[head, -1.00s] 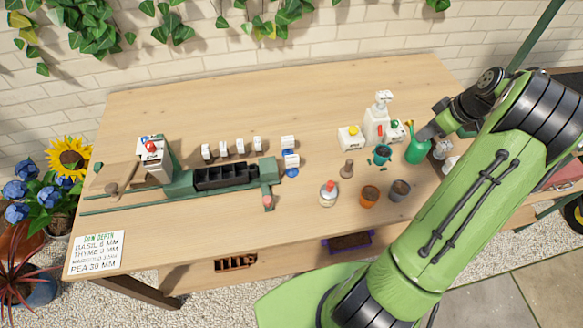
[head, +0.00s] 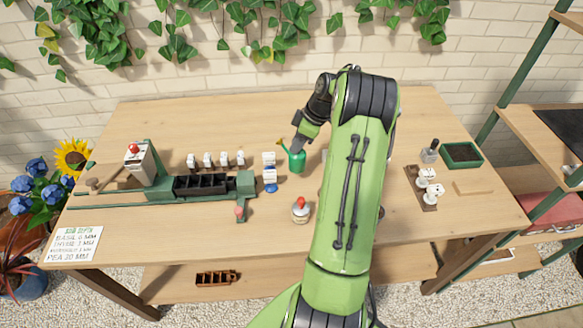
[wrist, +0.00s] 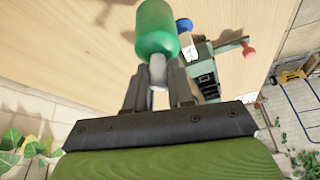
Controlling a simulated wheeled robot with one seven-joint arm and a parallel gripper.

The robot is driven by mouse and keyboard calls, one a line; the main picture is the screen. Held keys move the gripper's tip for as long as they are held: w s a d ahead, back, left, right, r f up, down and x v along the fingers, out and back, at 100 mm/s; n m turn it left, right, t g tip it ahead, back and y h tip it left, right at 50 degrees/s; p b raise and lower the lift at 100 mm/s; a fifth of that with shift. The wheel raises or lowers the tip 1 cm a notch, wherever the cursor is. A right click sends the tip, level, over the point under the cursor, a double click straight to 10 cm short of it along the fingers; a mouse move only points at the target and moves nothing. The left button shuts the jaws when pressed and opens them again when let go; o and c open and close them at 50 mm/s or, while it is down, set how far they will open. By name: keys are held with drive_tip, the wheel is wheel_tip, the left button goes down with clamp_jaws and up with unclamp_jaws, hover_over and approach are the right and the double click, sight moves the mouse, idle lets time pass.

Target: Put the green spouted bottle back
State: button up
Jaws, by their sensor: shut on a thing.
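The green spouted bottle (head: 297,161), with a yellow-orange spout pointing left, is near the middle of the table, just right of the white-and-blue containers. My gripper (head: 298,146) is shut on its top end from above. In the wrist view, the bottle's rounded green body (wrist: 155,32) extends beyond my fingers (wrist: 159,88), which close around its narrow grey neck. I cannot tell whether its base touches the table.
The green seeder (head: 245,184) with black cells stands to the left. A red-topped jar (head: 300,210) stands in front. My arm hides the table's middle right. A wooden stand with white pieces (head: 427,190) and a green tray (head: 461,155) are farther right.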

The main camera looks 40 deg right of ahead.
sight(302, 151)
wheel_tip(302, 151, down, 6)
drive_tip(key=shift+r+b, duration=0.1)
drive_tip(key=shift+b, duration=0.25)
drive_tip(key=shift+f, duration=0.2)
drive_tip(key=o, duration=0.9)
